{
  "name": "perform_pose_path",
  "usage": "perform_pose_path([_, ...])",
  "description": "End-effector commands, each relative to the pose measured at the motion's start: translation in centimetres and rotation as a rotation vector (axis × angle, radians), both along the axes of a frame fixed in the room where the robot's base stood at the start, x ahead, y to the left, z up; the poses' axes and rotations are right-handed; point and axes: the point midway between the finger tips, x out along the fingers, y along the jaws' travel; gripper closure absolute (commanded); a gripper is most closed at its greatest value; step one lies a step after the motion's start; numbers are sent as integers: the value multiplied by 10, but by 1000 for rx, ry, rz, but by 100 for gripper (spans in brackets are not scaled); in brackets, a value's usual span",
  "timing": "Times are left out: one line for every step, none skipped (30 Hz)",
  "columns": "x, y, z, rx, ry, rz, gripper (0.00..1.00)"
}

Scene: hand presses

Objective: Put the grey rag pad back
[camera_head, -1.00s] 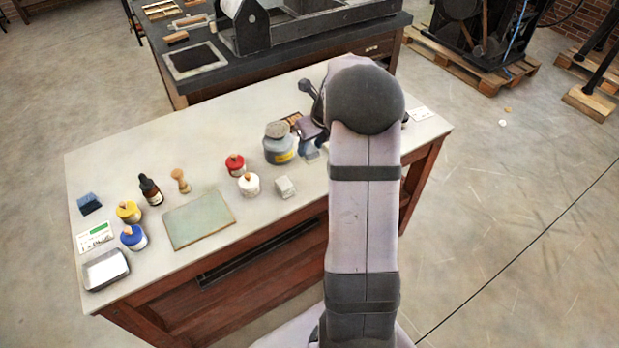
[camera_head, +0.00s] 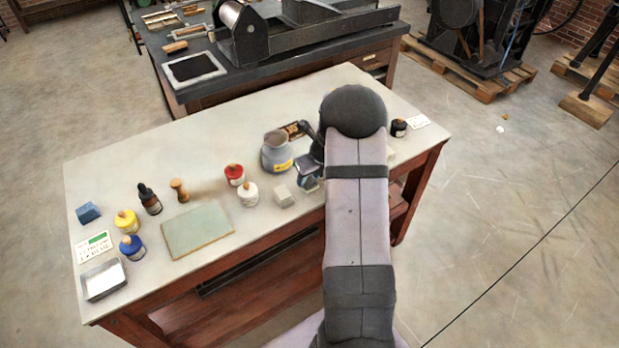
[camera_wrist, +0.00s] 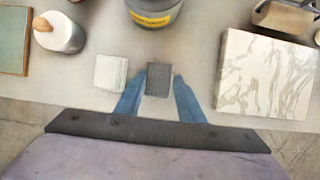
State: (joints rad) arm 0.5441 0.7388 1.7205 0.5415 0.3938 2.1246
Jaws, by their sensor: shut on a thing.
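The grey rag pad (camera_wrist: 159,80) is a small dark grey block between the blue fingers of my gripper (camera_wrist: 158,100) in the wrist view. My gripper is shut on it, near the table's front edge. In the head view my gripper (camera_head: 309,184) is low over the table, and the arm hides part of it. I cannot tell whether the pad touches the table. A pale, whitish pad (camera_wrist: 110,73) sits just left of the held pad, apart from it; it also shows in the head view (camera_head: 283,196).
A grey jar with yellow label (camera_head: 276,153) stands just behind. A white marbled slab (camera_wrist: 268,75) lies right of my gripper. White (camera_head: 248,194) and red (camera_head: 234,175) pots stand left, beyond them a green board (camera_head: 198,230). A dark jar (camera_head: 398,128) stands far right.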

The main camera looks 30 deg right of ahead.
Motion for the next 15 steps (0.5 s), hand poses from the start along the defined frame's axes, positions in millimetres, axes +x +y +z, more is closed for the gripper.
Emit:
perform_pose_path([0, 0, -6, 2, 1, -1, 83])
perform_pose_path([0, 0, -7, 1, 1, -2, 83])
perform_pose_path([0, 0, -9, -1, 0, -1, 83])
perform_pose_path([0, 0, -9, -1, -1, 0, 83])
perform_pose_path([0, 0, -9, -2, -1, -1, 83])
perform_pose_path([0, -1, -9, -2, -1, 0, 83])
perform_pose_path([0, 0, -8, -2, -1, -1, 83])
perform_pose_path([0, 0, -8, -2, -1, -1, 83])
perform_pose_path([0, 0, -8, -1, -1, 0, 83])
perform_pose_path([0, 0, -8, -1, -1, 0, 83])
perform_pose_path([0, 0, -9, -1, -1, 0, 83])
perform_pose_path([0, 0, -10, -1, -1, 0, 83])
perform_pose_path([0, 0, -10, -1, -1, 0, 83])
perform_pose_path([0, 0, -11, -1, -1, 0, 83])
perform_pose_path([0, 0, -12, -1, -1, 0, 83])
